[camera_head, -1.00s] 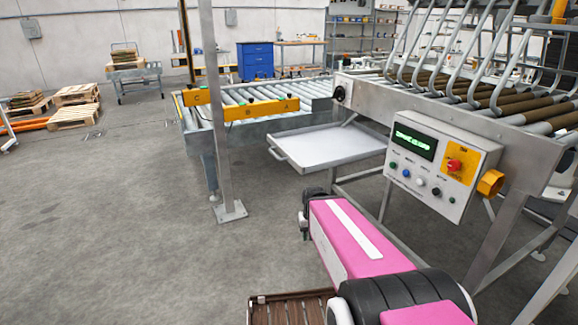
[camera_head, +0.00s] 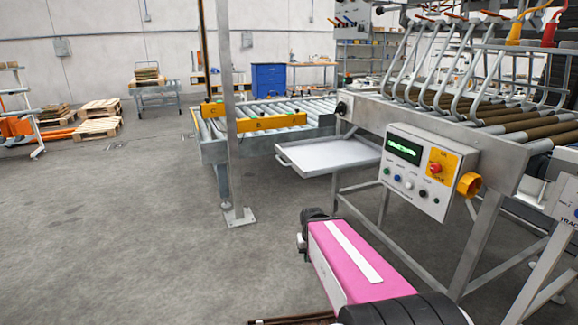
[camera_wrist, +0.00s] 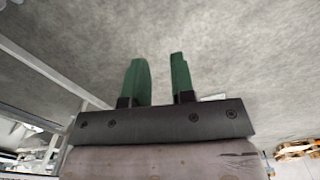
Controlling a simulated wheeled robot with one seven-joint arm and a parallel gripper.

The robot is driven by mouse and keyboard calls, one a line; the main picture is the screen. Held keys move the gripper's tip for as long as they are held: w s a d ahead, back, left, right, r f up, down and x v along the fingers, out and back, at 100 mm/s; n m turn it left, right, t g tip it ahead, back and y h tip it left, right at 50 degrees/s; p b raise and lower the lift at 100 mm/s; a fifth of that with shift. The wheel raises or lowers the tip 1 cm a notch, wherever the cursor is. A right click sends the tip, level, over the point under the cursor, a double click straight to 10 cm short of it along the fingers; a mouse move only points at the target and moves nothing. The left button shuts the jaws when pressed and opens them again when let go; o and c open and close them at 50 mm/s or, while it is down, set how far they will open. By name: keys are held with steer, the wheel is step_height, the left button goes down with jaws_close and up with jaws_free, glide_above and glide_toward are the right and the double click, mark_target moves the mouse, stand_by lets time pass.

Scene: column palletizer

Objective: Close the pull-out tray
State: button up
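The pull-out tray (camera_head: 326,157) is a shallow grey metal tray. It sticks out to the left from under the roller conveyor frame, with a handle at its left end, and it looks empty. My pink arm is in front of it, lower in the head view, and apart from it. In the wrist view my gripper (camera_wrist: 159,80) shows two green fingers with a clear gap between them. Nothing is between them, only grey floor beyond. The tray cannot be made out in the wrist view.
A control box (camera_head: 416,172) with buttons hangs on the conveyor frame right of the tray. A steel post (camera_head: 229,120) stands left of the tray, before a low roller conveyor (camera_head: 270,117). Pallets (camera_head: 99,118) lie far left. The floor (camera_head: 130,230) at left is open.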

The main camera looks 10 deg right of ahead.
steer(key=w+h, duration=0.1)
steer(key=w, duration=0.2)
steer(key=w+n+t+h, duration=0.1)
steer(key=w, duration=0.2)
steer(key=w+h, duration=0.1)
steer(key=w, duration=0.3)
steer(key=shift+d+r+n+t+h, duration=0.3)
steer(key=shift+d+t, duration=0.1)
jaws_close()
steer(key=n+t+h, duration=0.6)
steer(key=n+t, duration=0.2)
steer(key=t, duration=0.3)
glide_toward(283, 164)
steer(key=s+a, duration=0.3)
steer(key=a, duration=0.2)
steer(key=shift+t+y, duration=0.3)
steer(key=shift+t, duration=0.1)
steer(key=shift+s+d+x, duration=0.25)
steer(key=shift+d+x, duration=0.1)
steer(key=shift+x, duration=1.65)
steer(key=shift+s+d+x, duration=0.25)
steer(key=shift+d+x, duration=0.15)
steer(key=shift+x, duration=1.6)
steer(key=shift+s+d+x, duration=0.25)
steer(key=shift+d+x, duration=0.1)
steer(key=shift+x, duration=1.65)
